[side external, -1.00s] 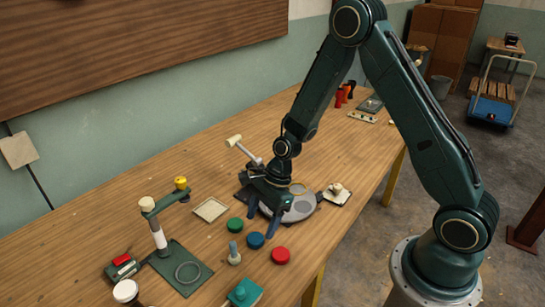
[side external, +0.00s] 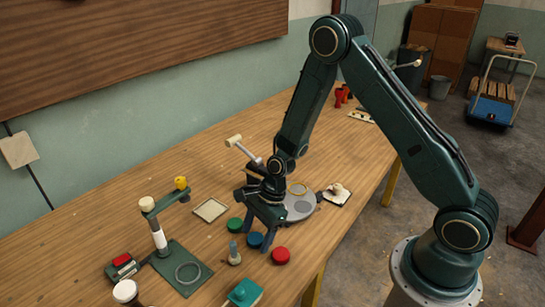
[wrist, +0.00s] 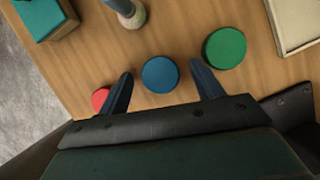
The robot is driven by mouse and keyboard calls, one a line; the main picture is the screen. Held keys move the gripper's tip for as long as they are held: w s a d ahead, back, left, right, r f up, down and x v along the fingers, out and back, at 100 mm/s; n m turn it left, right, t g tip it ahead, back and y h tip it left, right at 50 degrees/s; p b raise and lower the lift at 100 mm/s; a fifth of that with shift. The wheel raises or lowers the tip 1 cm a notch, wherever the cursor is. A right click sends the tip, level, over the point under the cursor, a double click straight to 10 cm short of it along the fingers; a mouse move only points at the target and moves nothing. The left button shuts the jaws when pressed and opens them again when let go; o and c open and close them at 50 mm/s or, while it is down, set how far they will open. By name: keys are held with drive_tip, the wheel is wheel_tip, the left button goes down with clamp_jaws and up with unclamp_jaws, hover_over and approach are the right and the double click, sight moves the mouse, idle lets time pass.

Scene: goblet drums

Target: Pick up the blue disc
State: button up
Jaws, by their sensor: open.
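The blue disc (wrist: 160,74) lies flat on the wooden table. In the wrist view it sits between and just beyond the tips of my open gripper (wrist: 158,77), with a gap on each side. In the side view the blue disc (side external: 255,240) is partly hidden by the fingers of my gripper (side external: 257,243), which come down around or just above it. I cannot tell how high the tips are. The green disc (wrist: 225,48) lies right of the right finger in the wrist view, and the red disc (wrist: 101,99) is partly hidden behind the left finger.
A small pegged piece (side external: 234,254) and a teal block (side external: 244,292) stand near the discs. A grey round plate (side external: 300,208) lies behind my gripper. A square tray (side external: 210,210) and a green stand (side external: 180,268) are to the left.

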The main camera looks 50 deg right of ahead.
sight(257, 236)
drive_tip(key=c, duration=1.1)
drive_tip(key=shift+o, duration=0.2)
drive_tip(key=shift+r, duration=0.1)
wheel_tip(257, 236, up, 20)
idle(0.5)
